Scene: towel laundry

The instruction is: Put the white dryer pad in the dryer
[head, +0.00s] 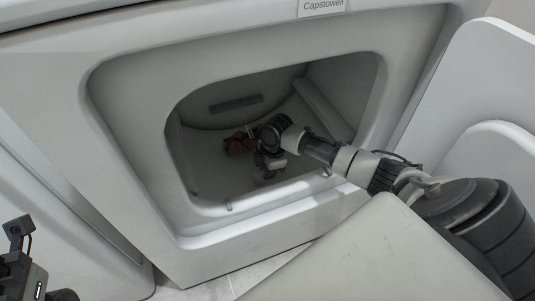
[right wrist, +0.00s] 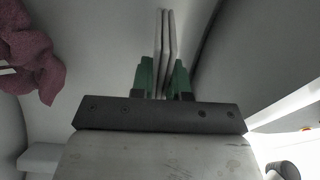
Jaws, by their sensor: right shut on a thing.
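The dryer (head: 225,232) stands open in the head view, and my right arm reaches through its opening. My right gripper (head: 267,174) is inside the drum, low and near the front lip, partly hidden by its own wrist. In the right wrist view the gripper (right wrist: 164,75) is shut on the thin white dryer pad (right wrist: 165,45), which stands upright between the fingers. The pad cannot be clearly made out in the head view. My left gripper (head: 22,262) is outside the dryer at the lower left edge, partly cut off; its jaws are unclear.
A crumpled dark red towel (head: 240,143) lies in the drum beside my right wrist; it also shows at the left of the right wrist view (right wrist: 32,50). The open white door (head: 485,100) is at the right. The drum's left side has free room.

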